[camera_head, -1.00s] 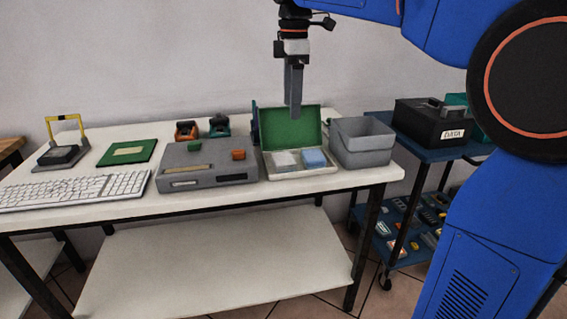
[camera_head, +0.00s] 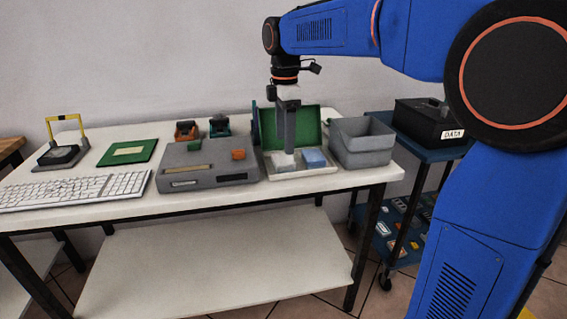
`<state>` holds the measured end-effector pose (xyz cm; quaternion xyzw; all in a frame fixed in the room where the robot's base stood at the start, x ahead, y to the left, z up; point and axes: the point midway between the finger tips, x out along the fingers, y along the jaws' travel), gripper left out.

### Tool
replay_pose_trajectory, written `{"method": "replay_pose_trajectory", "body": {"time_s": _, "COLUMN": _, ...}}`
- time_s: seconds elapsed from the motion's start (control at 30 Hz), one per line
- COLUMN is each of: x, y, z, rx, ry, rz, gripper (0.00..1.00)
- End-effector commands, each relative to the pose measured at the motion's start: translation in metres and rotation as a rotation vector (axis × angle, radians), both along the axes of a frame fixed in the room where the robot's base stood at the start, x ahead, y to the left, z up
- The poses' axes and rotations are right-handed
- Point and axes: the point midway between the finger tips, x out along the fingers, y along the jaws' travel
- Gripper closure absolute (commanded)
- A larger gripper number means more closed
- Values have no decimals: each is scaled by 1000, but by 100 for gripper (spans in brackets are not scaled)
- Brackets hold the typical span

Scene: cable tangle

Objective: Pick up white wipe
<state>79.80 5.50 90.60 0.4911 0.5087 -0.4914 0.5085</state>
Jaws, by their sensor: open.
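The white wipe (camera_head: 281,163) lies in the left part of an open case (camera_head: 300,172) with a green lid (camera_head: 307,126), on the white table. A blue wipe or pad (camera_head: 313,158) lies beside it on the right. My gripper (camera_head: 288,150) points straight down over the case, its fingertips at or just above the white wipe. The fingers overlap in this view and hide part of the white wipe. My gripper is open. I cannot tell whether the fingers touch the wipe.
A grey device (camera_head: 207,165) stands left of the case, and grey bins (camera_head: 362,143) stand close on its right. The raised green lid is just behind my gripper. A keyboard (camera_head: 75,190) and a green board (camera_head: 127,152) lie farther left. A black box (camera_head: 430,120) sits on a side cart.

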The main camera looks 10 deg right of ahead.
Motion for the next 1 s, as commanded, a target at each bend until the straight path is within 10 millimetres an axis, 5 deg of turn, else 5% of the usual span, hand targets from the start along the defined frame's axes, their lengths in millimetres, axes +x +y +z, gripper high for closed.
{"method": "replay_pose_trajectory", "body": {"time_s": 0.6, "x": 1, "y": 3, "z": -58, "rx": 0, "ry": 1, "rz": 0, "gripper": 34}}
{"method": "replay_pose_trajectory", "body": {"time_s": 0.87, "x": 2, "y": 3, "z": -60, "rx": 0, "ry": 0, "rz": 0, "gripper": 34}}
{"method": "replay_pose_trajectory", "body": {"time_s": 1.0, "x": 1, "y": 3, "z": -60, "rx": 0, "ry": 0, "rz": 0, "gripper": 61}}
